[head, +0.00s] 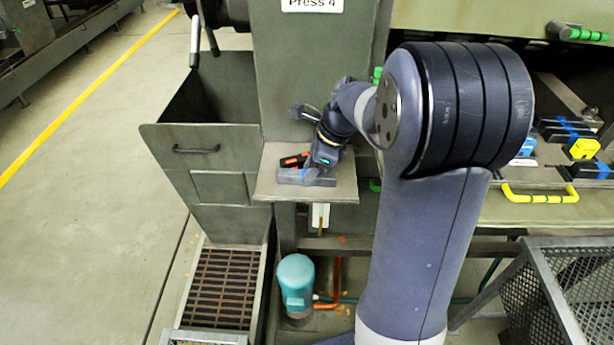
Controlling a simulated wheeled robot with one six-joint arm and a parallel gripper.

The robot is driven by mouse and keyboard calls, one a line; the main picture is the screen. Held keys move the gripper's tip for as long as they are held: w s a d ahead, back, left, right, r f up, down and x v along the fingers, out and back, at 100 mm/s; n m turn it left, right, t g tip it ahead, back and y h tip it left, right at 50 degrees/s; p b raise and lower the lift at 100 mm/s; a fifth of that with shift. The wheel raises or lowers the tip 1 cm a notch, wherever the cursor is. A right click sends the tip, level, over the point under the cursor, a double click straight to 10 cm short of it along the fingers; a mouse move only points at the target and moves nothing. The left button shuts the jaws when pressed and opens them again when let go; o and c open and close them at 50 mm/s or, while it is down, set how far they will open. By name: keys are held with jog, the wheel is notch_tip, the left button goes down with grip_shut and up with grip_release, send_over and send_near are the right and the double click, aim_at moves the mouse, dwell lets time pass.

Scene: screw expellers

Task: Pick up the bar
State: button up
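A small shelf (340,190) juts out below the Press 4 column. A grey bar-like block (291,177) with a blue mark lies on it. An orange and black item (293,160) lies just behind the block. My gripper (318,176) reaches down over the shelf at the right part of the block. Its fingertips are small and partly hidden by the wrist, so I cannot tell whether they touch the block or whether they are open.
A hopper with a handle (196,150) stands left of the shelf. A teal motor (296,283) stands below it. At right, a workbench with a yellow-green handle (540,194) holds several tools. A mesh crate (575,290) is at lower right. The left floor is clear.

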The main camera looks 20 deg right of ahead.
jog(key=shift+a+f, duration=0.1)
grip_shut()
dwell(0.3)
